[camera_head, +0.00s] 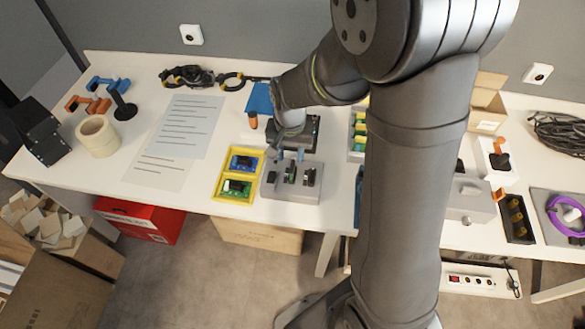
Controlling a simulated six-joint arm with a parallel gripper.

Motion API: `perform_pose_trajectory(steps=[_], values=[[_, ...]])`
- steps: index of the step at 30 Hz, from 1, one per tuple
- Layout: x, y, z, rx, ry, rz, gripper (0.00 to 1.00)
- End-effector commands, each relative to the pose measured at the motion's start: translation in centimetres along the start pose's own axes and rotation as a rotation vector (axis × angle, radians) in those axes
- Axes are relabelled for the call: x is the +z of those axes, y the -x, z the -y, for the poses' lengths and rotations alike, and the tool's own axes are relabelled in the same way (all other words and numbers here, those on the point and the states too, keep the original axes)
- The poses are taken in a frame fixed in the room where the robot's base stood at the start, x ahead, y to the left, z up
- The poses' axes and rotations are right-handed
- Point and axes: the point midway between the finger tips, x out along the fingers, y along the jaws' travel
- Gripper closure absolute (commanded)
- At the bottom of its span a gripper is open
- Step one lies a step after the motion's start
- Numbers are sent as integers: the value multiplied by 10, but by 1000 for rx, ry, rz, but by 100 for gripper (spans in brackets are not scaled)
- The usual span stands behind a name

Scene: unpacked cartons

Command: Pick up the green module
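My gripper (290,155) points down over the back of a grey block (286,191) near the table's front edge. Its two small fingertips show apart, with nothing clearly held between them. A small green module (291,174) stands upright in the grey block, just below and in front of the fingertips. Contact cannot be made out. Another green module (237,187) lies in the front compartment of a yellow tray (219,188), left of the block. A blue module (243,163) lies in the tray's rear compartment.
A dark part (309,176) stands in the grey block's right side. Another tray with green pieces (359,131) is partly hidden by my arm. Paper sheets (190,127) and a tape roll (98,136) lie to the left. My arm hides the table's middle right.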

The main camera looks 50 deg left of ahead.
Motion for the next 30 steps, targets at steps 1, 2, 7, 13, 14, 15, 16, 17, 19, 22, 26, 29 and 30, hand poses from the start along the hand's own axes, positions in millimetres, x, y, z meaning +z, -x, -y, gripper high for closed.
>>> perform_pose_trajectory(steps=[1,2,7,13,14,15,16,17,19,22,26,29,30], values=[[2,-6,-2,1,-1,3,65],[3,-10,-3,2,-1,3,65],[6,-36,-7,2,0,4,65],[6,-48,-7,1,0,1,65],[5,-48,-6,0,0,1,65],[5,-48,-6,0,0,0,65],[5,-48,-6,0,0,0,65],[5,-48,-6,0,0,0,65],[5,-48,-6,0,0,0,65],[5,-48,-6,0,0,0,84],[5,-48,-6,0,0,0,100],[5,-48,-6,0,0,0,100],[5,-48,-6,0,0,0,100]])
